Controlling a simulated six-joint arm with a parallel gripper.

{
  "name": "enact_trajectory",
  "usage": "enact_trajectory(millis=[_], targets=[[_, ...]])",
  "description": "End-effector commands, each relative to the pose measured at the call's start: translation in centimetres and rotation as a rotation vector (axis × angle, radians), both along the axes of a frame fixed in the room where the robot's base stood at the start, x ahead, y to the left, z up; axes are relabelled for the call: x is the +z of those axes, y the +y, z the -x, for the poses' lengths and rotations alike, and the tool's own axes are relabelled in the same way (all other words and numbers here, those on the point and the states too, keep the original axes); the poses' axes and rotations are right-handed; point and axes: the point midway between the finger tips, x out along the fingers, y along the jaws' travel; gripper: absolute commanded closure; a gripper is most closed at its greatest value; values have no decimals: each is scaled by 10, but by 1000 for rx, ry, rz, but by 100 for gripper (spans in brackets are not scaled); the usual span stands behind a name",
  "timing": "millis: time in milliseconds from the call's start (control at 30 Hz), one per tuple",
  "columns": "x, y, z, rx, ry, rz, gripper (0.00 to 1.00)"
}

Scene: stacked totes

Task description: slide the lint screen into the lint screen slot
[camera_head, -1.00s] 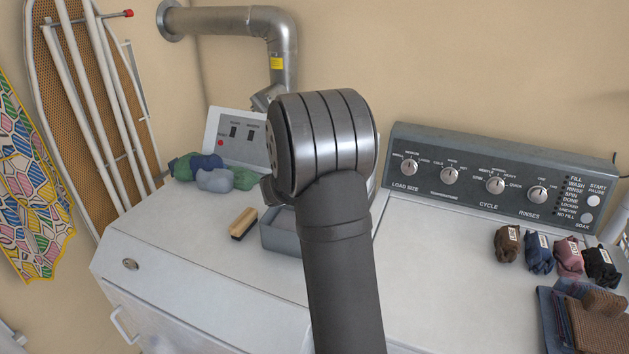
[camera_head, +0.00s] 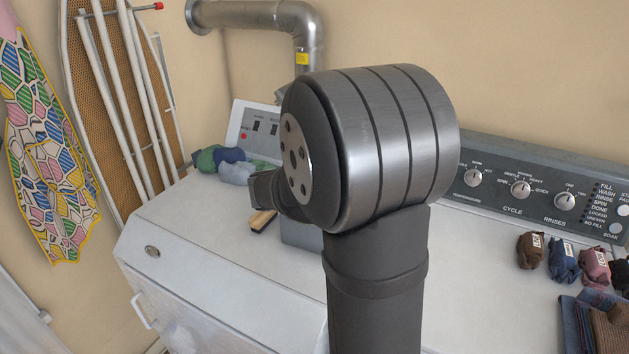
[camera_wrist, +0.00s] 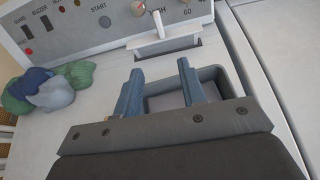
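In the wrist view, the lint screen (camera_wrist: 166,45) is a pale plate with an upright white handle, near the dryer's control panel. Its lower edge is at the dark lint screen slot (camera_wrist: 194,56) in the dryer top; how deep it sits I cannot tell. My gripper (camera_wrist: 160,68) is open, its two bluish fingers apart with nothing between them. The fingertips point toward the lint screen, short of the handle in the picture. In the head view, my wrist hides the screen, the slot and most of the gripper.
A grey open bin (camera_wrist: 225,82) lies below the fingers in the wrist view. Balled cloths (camera_head: 237,172) and a brush (camera_head: 262,220) are at its left in the head view. The washer's panel (camera_head: 540,190) and several sock bundles (camera_head: 563,258) are at right. The dryer's front left top is clear.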

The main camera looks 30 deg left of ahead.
Motion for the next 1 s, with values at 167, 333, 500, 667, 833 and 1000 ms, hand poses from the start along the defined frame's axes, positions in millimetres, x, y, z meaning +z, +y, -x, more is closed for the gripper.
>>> enact_trajectory(millis=[167,333,500,667,833,1000], targets=[[0,0,-2,-8,2,-7,82],[2,-8,-18,-122,27,-99,100],[4,-26,-48,-378,88,-308,100],[2,-40,-74,-646,157,-532,100],[-1,-48,-96,-918,241,-762,100],[-1,-49,-115,-1173,340,-985,100]])
